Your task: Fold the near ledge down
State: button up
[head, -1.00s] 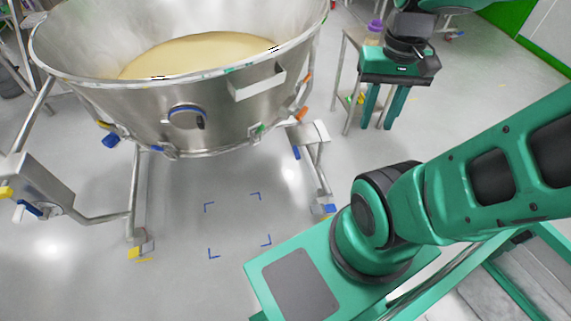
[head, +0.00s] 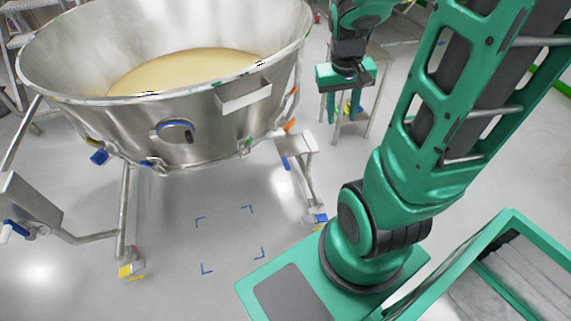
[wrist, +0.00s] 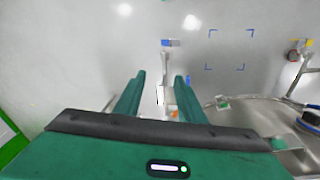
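The near ledge seems to be the pale, flat rectangular piece (head: 243,96) on the right side of the big steel bowl (head: 120,125), just below its rim. It juts out from the wall; its exact angle is hard to tell. My gripper (head: 345,118) hangs to the right of the bowl and apart from it, with its fingers pointing down. In the wrist view its two green fingers (wrist: 160,80) are spread, with nothing held between them. The bowl shows at the lower right there (wrist: 285,135). I cannot make out the ledge for certain in the wrist view.
The bowl holds pale yellow material (head: 180,73) and stands on a legged metal frame (head: 124,210). A small metal stand (head: 370,110) is behind my gripper. Blue corner marks (head: 230,240) outline clear floor in front of the bowl.

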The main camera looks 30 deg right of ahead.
jog(key=w+d+f+n, duration=0.1)
jog(key=w+d+f, duration=0.1)
jog(key=w+f, duration=0.5)
jog(key=n+t, duration=0.1)
jog(key=t, duration=0.3)
send_near(286, 164)
jog(key=shift+y, duration=0.3)
jog(key=shift+d+x, duration=0.2)
jog(key=shift+x, duration=1.9)
jog(key=shift+d+x, duration=0.2)
jog(key=shift+x, duration=1.9)
grip_shut()
